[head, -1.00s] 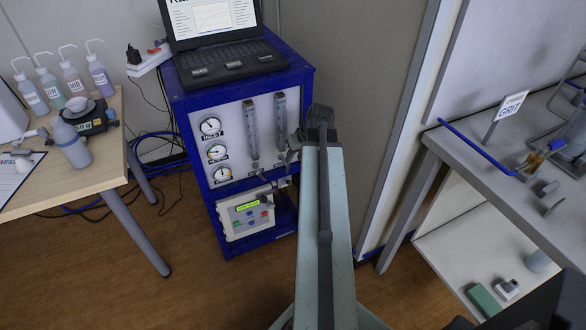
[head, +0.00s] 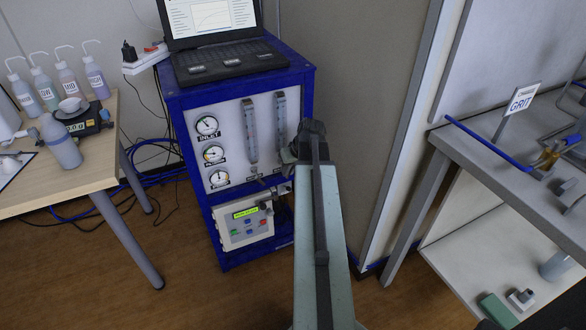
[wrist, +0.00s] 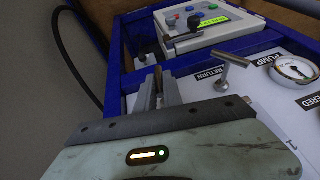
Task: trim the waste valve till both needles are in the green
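The blue-framed analyser (head: 307,95) has a white front panel with three round gauges: inlet (head: 207,126), a middle one (head: 214,154) and pump (head: 219,178). The pump gauge also shows in the wrist view (wrist: 293,70). The needles are too small to read against the green. A T-handle valve (wrist: 231,59) stands by the RETURN label. No waste label is readable.
Two flow tubes (head: 250,132) rise on the panel. A control box (head: 243,217) with a green display sits below. A laptop (head: 225,58) is on top. A table with bottles (head: 66,80) stands left, a grey bench (head: 478,165) right. A partition is close behind my arm.

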